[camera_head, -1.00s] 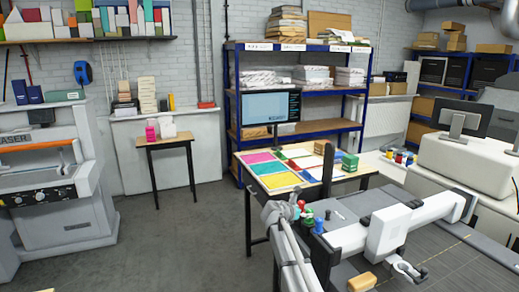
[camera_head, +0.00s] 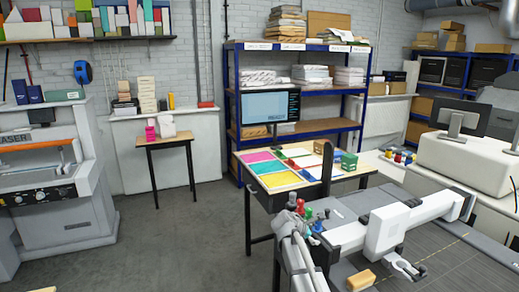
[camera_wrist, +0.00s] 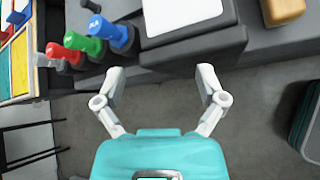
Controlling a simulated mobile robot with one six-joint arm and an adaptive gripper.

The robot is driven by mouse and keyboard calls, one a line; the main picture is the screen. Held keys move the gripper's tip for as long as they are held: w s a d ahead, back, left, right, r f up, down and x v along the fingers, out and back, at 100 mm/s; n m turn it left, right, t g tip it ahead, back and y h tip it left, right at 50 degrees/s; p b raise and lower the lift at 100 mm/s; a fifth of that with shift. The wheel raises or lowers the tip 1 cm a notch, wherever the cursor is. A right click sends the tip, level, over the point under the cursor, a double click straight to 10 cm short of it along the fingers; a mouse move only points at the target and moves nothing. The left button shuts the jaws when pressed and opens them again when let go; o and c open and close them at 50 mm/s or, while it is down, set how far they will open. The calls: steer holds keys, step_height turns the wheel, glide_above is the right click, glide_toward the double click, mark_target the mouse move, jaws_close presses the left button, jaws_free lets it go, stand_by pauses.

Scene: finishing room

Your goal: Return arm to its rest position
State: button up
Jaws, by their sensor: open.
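My gripper (camera_wrist: 162,80) is open and empty in the wrist view, its two pale fingers spread apart in front of its teal body. Only dark grey floor and the edge of a grey machine show between and beyond the fingers. In the head view my pale arm (camera_head: 298,258) reaches in at the bottom centre, close to the machine's left edge.
Red (camera_wrist: 65,53), green (camera_wrist: 88,46) and blue (camera_wrist: 110,33) knobbed pieces stand left of the fingers. A wooden block (camera_head: 361,280) lies on the grey machine (camera_head: 455,262). A table (camera_head: 262,195) with coloured sheets stands behind. Open floor (camera_head: 170,245) lies to the left.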

steer(key=s+a+f+m+g+y, duration=0.1)
steer(key=s+f+m+g+y, duration=0.25)
steer(key=s+m, duration=0.85)
steer(key=s+a+f+m+g+y, duration=0.25)
steer(key=s+f+m+y, duration=0.35)
steer(key=s, duration=1.1)
step_height(320, 180, down, 8)
steer(key=m+h+b, duration=0.1)
steer(key=b, duration=0.9)
steer(key=shift+w+d, duration=0.2)
steer(key=shift+d, duration=0.05)
